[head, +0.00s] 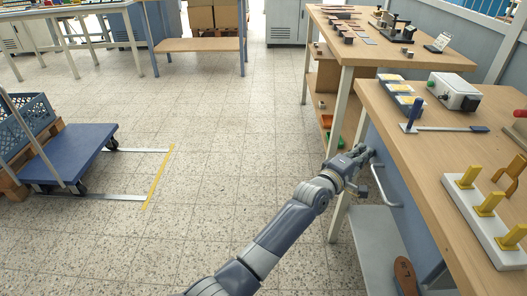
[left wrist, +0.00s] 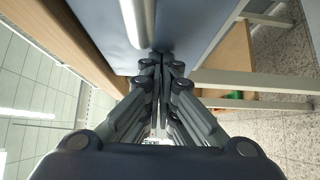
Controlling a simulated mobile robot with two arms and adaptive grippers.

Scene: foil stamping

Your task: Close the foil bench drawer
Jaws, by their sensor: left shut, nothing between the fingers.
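The foil bench drawer has a blue-grey front (head: 397,187) under the wooden top of the near right bench. A pale bar handle (head: 385,190) is on that front. In the left wrist view the drawer front (left wrist: 190,25) and the handle (left wrist: 137,18) lie straight ahead of the fingers. My left gripper (head: 367,154) is shut and empty, near the far end of the handle. It also shows in the left wrist view (left wrist: 162,62), fingertips at or very close to the front beside the handle's end. I cannot tell whether they touch, or how far the drawer stands out.
The bench top (head: 380,110) holds a grey box (head: 453,91), foil samples (head: 401,93), a blue-handled tool (head: 414,113) and a white rack with yellow pieces (head: 484,216). A second bench (head: 352,48) stands behind. A blue cart (head: 75,152) stands left; the floor between is clear.

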